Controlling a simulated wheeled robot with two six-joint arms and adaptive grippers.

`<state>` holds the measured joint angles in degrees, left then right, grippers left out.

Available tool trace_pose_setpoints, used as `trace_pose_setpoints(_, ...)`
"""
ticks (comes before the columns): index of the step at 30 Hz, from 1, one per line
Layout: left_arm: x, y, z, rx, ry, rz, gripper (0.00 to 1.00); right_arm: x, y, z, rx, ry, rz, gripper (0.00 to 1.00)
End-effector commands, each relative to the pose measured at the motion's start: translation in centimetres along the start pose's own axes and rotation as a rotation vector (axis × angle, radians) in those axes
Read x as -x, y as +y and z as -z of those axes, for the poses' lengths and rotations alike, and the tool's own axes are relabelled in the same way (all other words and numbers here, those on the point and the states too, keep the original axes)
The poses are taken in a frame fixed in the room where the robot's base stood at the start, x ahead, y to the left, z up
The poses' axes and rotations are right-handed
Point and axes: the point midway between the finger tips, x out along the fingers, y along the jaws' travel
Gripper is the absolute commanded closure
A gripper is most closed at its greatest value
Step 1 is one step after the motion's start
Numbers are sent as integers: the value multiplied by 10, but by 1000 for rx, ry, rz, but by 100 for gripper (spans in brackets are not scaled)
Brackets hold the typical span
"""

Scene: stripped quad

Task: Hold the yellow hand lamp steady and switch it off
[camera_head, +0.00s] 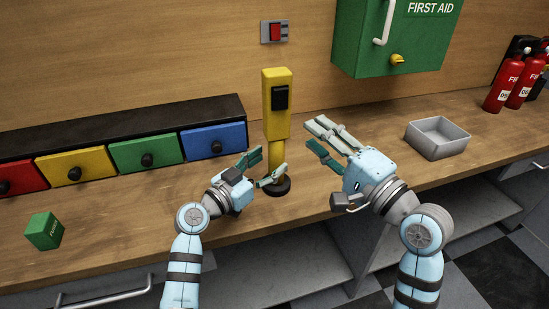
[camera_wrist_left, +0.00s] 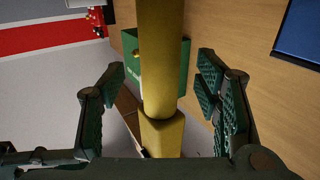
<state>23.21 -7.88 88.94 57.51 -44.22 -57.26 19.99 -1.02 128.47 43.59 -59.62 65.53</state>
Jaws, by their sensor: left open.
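The yellow hand lamp (camera_head: 276,103) stands upright on a round dark base (camera_head: 274,188) on the workbench. A black switch (camera_head: 281,97) is on the front of its wide upper body; I cannot tell its position. My left gripper (camera_head: 264,168) is open at the narrow lower stem, just above the base. In the left wrist view the lamp's yellow stem (camera_wrist_left: 164,60) stands between the two spread fingers, with a gap on each side. My right gripper (camera_head: 312,135) is open and empty, to the right of the lamp and apart from it.
Red, yellow, green and blue drawers (camera_head: 147,153) stand at the left. A green box (camera_head: 43,231) lies at front left. A grey tray (camera_head: 438,139) is at the right. A green first-aid cabinet (camera_head: 385,50) and a red wall switch (camera_head: 274,32) are behind. Fire extinguishers (camera_head: 503,83) stand far right.

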Motion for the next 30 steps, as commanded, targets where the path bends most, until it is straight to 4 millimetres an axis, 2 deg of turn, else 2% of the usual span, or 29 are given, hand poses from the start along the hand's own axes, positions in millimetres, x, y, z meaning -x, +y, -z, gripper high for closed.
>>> trace_pose_setpoints(3,-23,0,0,1,0,-1,42,0,0,0,0,0,0,67)
trace_pose_setpoints(6,-33,0,0,0,-1,-1,42,0,0,0,0,-1,0,67)
trace_pose_setpoints(15,-37,0,0,-1,-1,1,44,0,0,0,0,0,0,67)
trace_pose_setpoints(25,-37,0,0,-1,-1,1,97,0,0,0,0,0,0,67)
trace_pose_setpoints(26,-37,0,0,-1,-1,1,100,0,0,0,0,0,0,67)
trace_pose_setpoints(28,-37,0,0,-1,-1,1,100,0,0,0,0,0,0,68)
trace_pose_setpoints(30,-37,0,0,-1,-1,1,100,0,-2,1,6,1,3,79)
